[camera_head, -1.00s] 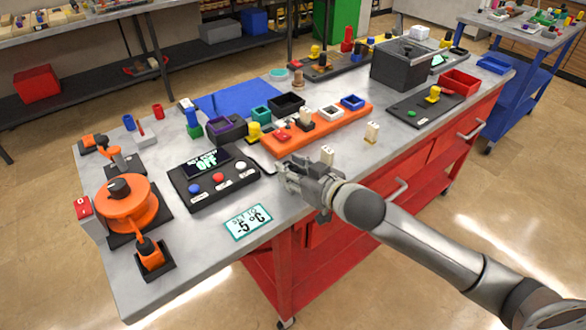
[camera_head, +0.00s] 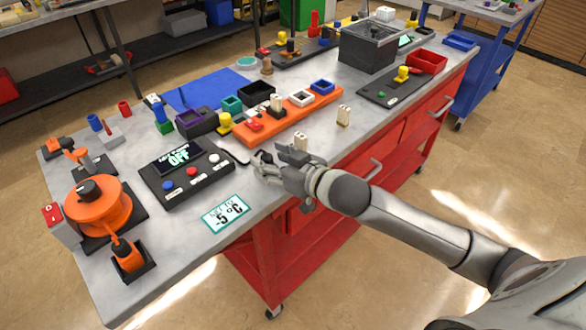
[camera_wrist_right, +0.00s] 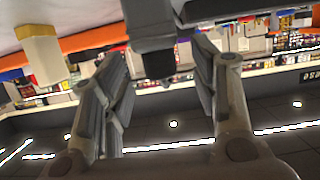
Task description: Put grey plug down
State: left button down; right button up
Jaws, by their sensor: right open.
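My right gripper (camera_head: 264,168) is at the table's front edge, right of the black control box. In the right wrist view the gripper (camera_wrist_right: 160,95) has its fingers spread apart. A dark grey block with a black end, likely the grey plug (camera_wrist_right: 150,35), shows between and beyond the fingers, with a gap on each side. In the head view a small dark piece of it (camera_head: 267,157) shows at the fingertips; the rest is hidden by the hand. My left gripper is not in view.
A white plug (camera_head: 300,142) stands just behind the hand, and another with a yellow base (camera_head: 343,116) to its right. The front-right tabletop has clear room.

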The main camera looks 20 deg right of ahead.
jog(key=b+v, duration=0.1)
jog(key=v, duration=0.9)
dwell(0.3)
